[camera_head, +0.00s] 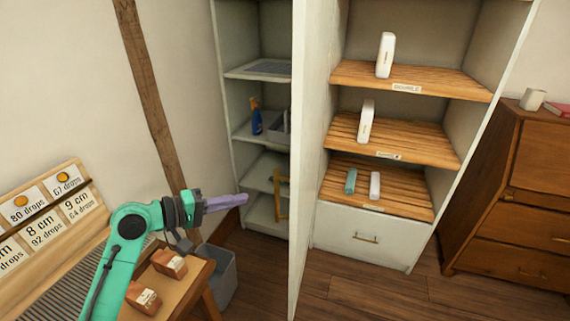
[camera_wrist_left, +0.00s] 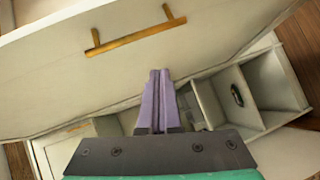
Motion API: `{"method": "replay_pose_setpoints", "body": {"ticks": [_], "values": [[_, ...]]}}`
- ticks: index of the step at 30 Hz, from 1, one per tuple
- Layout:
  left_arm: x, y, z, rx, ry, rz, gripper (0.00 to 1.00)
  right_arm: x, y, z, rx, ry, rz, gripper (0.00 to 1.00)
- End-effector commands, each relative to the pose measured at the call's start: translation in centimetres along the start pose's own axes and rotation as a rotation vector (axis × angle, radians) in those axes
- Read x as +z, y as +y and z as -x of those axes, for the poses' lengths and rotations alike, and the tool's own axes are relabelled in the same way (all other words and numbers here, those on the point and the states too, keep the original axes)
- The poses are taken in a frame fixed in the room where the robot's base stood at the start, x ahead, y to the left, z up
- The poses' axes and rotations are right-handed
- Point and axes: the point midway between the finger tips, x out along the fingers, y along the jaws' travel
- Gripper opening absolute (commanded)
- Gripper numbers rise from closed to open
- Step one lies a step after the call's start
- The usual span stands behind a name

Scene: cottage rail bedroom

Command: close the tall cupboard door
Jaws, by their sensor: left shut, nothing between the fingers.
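The tall white cupboard door (camera_head: 304,150) stands open, seen nearly edge-on in the head view. A brass bar handle (camera_head: 283,195) stands out from its left face. To its right, the cupboard (camera_head: 445,165) shows open wooden shelves above a white drawer. My left gripper (camera_head: 244,200) is shut and empty, left of the door with its purple fingers pointing right towards the handle. In the left wrist view, the shut fingertips (camera_wrist_left: 161,72) appear against the white door panel (camera_wrist_left: 60,85), below the handle (camera_wrist_left: 136,38). I cannot tell whether they touch the panel. My right gripper is not in view.
Narrow grey shelves (camera_head: 257,137) with a blue spray bottle (camera_head: 256,117) are behind the door on the left. A small table with brown boxes (camera_head: 170,263) and a grey bin (camera_head: 221,275) are near my left arm. A wooden dresser (camera_head: 520,200) stands right. Floor before the cupboard is clear.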

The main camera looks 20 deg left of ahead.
Motion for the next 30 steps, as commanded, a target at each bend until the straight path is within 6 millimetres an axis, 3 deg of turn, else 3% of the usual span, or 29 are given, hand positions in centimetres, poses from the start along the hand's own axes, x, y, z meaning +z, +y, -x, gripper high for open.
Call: {"method": "replay_pose_setpoints", "body": {"ticks": [1, 3, 6, 11, 22, 30], "values": [[-1.5, 3.1, 0.9, 0.095, 0.008, 0.064, 0.0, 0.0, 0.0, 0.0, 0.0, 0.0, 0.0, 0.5], [-2.5, 6.2, 1.9, 0.195, 0.001, 0.14, 0.0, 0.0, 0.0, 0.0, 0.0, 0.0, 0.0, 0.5], [-2.9, 7.8, 2.3, 0.247, -0.007, 0.184, 0.0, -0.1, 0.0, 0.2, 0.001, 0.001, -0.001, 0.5], [-2.9, 8.6, 0.4, 0.248, -0.011, 0.187, 0.0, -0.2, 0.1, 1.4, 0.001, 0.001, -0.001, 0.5], [-3.0, 10.6, -7.4, 0.245, -0.012, 0.186, 0.0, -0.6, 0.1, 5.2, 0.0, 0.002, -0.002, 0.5], [-0.3, 11.2, -9.8, 0.244, -0.01, 0.185, 0.0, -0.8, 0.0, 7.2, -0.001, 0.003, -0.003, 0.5]]}}
